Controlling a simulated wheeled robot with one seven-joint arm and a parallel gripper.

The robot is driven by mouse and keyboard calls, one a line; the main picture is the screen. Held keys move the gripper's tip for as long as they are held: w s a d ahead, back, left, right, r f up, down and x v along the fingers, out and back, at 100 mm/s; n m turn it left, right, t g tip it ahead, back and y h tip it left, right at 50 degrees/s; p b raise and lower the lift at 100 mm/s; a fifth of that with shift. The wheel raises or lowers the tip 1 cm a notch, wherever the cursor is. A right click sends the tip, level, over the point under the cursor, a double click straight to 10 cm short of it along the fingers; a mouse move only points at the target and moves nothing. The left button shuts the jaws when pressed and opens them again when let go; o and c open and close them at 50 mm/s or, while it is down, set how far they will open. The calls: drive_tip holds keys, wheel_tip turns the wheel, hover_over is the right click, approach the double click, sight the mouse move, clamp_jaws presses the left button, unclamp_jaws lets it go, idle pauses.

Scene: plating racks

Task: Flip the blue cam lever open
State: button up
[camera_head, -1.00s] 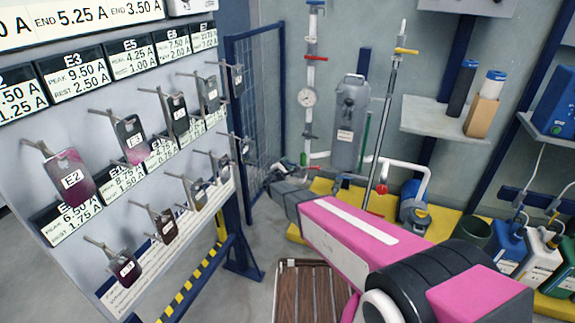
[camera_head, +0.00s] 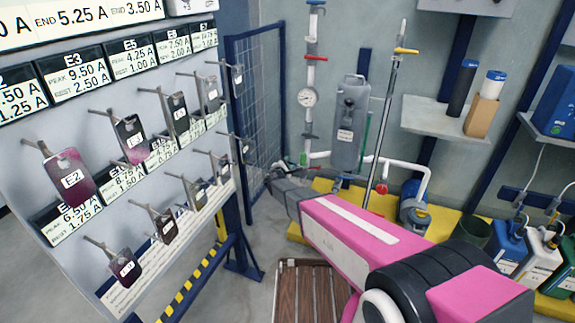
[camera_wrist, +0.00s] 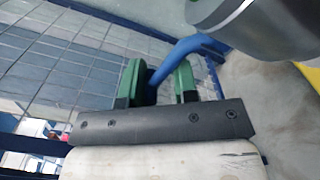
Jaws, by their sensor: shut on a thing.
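The blue cam lever (camera_wrist: 184,52) shows in the wrist view as a curved blue bar beside a large grey rounded body (camera_wrist: 245,22). Its lower end lies between the green fingers of my gripper (camera_wrist: 158,86), which is shut on it. In the camera_head view my gripper (camera_head: 277,184) is at the end of my pink arm, low by the wall piping. There the lever is too small or too hidden to make out.
A blue mesh fence (camera_head: 258,100) stands close behind and left of my gripper. A white pipe (camera_head: 405,166) and a grey tank (camera_head: 350,125) are to the right. A rack panel with hanging tags (camera_head: 72,178) fills the left. A brown slatted platform (camera_head: 310,290) lies below my arm.

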drive_tip(key=shift+s+d+r+m, duration=0.1)
drive_tip(key=shift+d+r+m, duration=0.15)
drive_tip(key=shift+r+m, duration=0.55)
drive_tip(key=shift+f, duration=0.2)
drive_tip(key=o, duration=0.9)
drive_tip(key=shift+s, duration=0.15)
drive_tip(key=v, duration=1)
drive_tip(key=shift+s+a, duration=0.15)
drive_tip(key=shift+s, duration=0.1)
